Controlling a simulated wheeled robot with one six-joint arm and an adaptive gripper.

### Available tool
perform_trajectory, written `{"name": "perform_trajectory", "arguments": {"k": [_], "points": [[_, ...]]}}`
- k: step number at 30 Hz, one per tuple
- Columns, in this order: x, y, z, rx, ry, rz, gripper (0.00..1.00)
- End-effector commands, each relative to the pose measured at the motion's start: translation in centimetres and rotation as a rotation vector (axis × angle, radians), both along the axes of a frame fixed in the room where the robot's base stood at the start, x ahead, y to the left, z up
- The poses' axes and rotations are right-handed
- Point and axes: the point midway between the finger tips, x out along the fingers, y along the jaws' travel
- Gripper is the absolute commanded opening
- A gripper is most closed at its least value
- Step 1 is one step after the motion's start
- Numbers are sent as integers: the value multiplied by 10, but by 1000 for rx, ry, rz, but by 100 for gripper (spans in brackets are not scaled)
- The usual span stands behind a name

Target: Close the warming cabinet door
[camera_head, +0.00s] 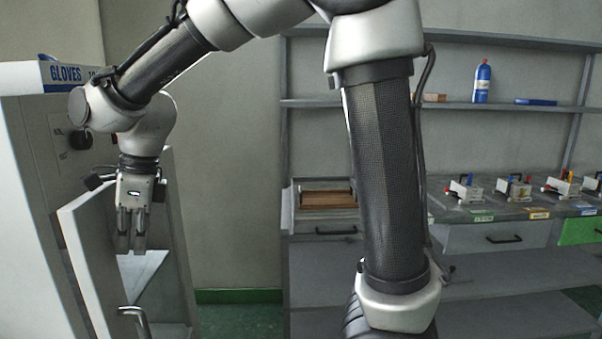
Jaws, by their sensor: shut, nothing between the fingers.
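The warming cabinet (25,200) is the tall white cabinet at the left edge, with a dial panel on its face. Its door (88,265) stands open, a pale panel with its top edge in view and a metal bar handle (134,319) low on it, partly cut off by the bottom of the picture. My gripper (131,251) points straight down beside the upper part of the door, to its right in the picture. Its fingers are together and empty. I cannot tell whether they touch the door. A light flat surface (146,285) shows behind and below the fingertips.
A blue and white gloves box (68,75) sits on the cabinet. A grey workbench (460,213) with several small clamp-like devices stands at right, beneath a shelf (465,106) with a blue bottle (482,83). A wooden block (328,199) lies in a tray. Green floor (240,318) shows between cabinet and bench.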

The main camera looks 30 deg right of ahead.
Motion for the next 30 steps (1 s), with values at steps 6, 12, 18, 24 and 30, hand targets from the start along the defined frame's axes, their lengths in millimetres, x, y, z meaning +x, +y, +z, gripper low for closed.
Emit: {"name": "perform_trajectory", "arguments": {"k": [6,12,18,24,30], "points": [[13,31,0,-1,-1,3,0],[18,42,1,2,-2,2,0],[20,46,2,7,-6,1,0],[20,47,2,9,-6,2,0],[22,41,2,8,-5,2,0]]}}
